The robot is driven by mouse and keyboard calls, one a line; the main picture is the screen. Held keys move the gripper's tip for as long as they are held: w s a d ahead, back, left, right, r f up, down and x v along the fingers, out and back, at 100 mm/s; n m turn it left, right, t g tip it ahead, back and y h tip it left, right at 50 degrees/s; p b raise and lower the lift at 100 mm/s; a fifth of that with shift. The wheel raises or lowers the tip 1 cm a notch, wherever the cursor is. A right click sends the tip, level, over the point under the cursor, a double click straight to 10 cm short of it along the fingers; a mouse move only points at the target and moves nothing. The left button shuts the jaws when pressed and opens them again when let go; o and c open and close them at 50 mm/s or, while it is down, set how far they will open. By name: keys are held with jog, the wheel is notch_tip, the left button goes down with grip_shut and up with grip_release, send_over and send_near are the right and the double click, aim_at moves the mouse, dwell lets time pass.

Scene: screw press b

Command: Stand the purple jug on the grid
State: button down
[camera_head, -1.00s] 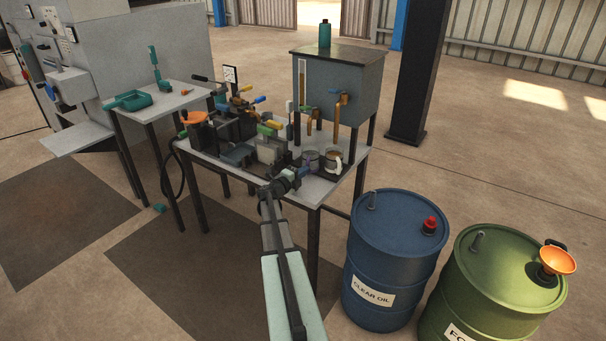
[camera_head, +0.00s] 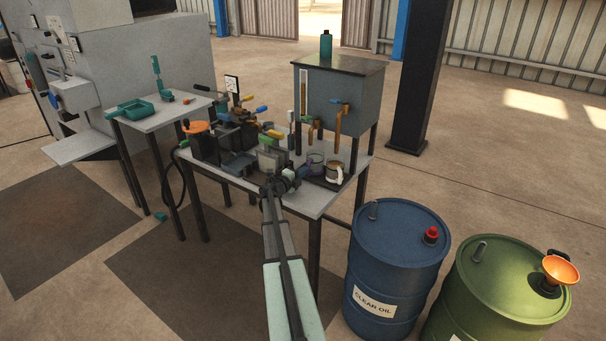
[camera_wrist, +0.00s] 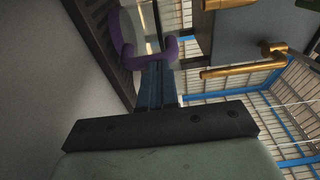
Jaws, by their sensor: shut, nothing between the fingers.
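The purple jug (camera_head: 315,162) has a clear-looking body and stands at the right part of the work table, below the tank's taps. Its purple handle (camera_wrist: 168,52) is close at the fingertips in the wrist view, and its body is partly cut off by the top edge. My gripper (camera_head: 302,172) is shut and empty, reaching to the jug's near left side; its fingers (camera_wrist: 156,84) point at the handle. I cannot tell whether they touch it. The dark grid (camera_head: 328,184) lies under the jug area, and its slats (camera_wrist: 117,72) run along the jug's left in the wrist view.
A beige mug (camera_head: 334,172) stands right beside the jug. Brass taps (camera_head: 343,108) hang from the grey tank (camera_head: 350,85) above. A crowded press with coloured handles (camera_head: 240,120) fills the table's left. A blue drum (camera_head: 400,235) stands in front to the right.

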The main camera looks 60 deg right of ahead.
jog(key=s+a, duration=0.2)
jog(key=a, duration=0.1)
jog(key=shift+s+a, duration=0.2)
jog(key=shift+s, duration=0.2)
jog(key=w+a, duration=0.1)
jog(key=a, duration=0.8)
jog(key=shift+w+a, duration=0.25)
jog(key=shift+a, duration=0.1)
